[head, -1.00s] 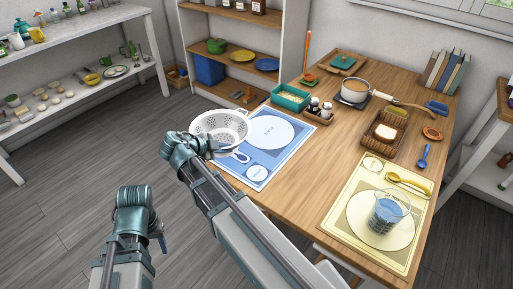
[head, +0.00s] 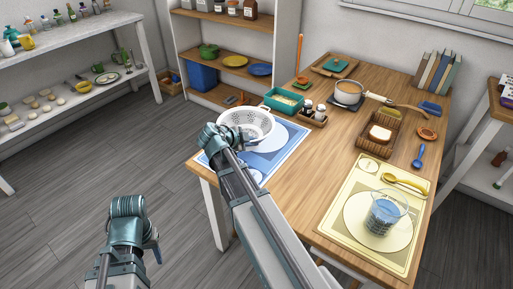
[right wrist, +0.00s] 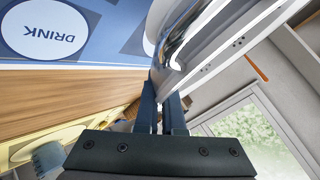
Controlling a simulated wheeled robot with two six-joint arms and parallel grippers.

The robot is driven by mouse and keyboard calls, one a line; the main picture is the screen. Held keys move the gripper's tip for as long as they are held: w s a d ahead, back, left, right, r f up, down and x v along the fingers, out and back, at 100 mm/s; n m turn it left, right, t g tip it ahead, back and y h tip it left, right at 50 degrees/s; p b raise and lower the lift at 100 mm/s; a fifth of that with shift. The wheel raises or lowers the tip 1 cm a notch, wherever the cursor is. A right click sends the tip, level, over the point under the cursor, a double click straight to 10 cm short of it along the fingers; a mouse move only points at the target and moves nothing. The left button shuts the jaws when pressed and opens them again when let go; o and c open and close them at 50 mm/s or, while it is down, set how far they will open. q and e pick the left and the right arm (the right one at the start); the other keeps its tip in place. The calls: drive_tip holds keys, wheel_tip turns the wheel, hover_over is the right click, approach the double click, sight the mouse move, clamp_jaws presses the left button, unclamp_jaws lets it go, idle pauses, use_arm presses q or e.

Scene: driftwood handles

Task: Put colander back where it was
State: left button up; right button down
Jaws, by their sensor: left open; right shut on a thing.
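The white colander (head: 248,121) is in the head view over the far part of the blue place mat (head: 264,171). It hides part of the mat's plate outline, and I cannot tell whether it touches the mat. My right gripper (right wrist: 165,112) is shut on the colander's shiny handle (right wrist: 172,50). In the head view my own right wrist covers that grip. The colander's white wall (right wrist: 225,45) fills the upper right of the right wrist view. My left gripper (head: 154,250) hangs open and empty over the floor, left of the table.
On the wooden table (head: 310,183), a teal tray (head: 285,101) and small jars (head: 314,111) stand close behind the colander. A saucepan (head: 348,92) and bread basket (head: 377,136) are further right. A yellow mat (head: 351,184) holds a glass (head: 384,213). Shelves stand behind.

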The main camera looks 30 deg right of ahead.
drive_tip(key=shift+w+d, duration=0.15)
drive_tip(key=shift+d, duration=0.4)
drive_tip(key=f+b, duration=0.2)
drive_tip(key=d+f+b, duration=0.1)
drive_tip(key=f+b, duration=0.1)
drive_tip(key=shift+w, duration=0.1)
drive_tip(key=shift+r, duration=0.15)
drive_tip(key=c, duration=1)
unclamp_jaws()
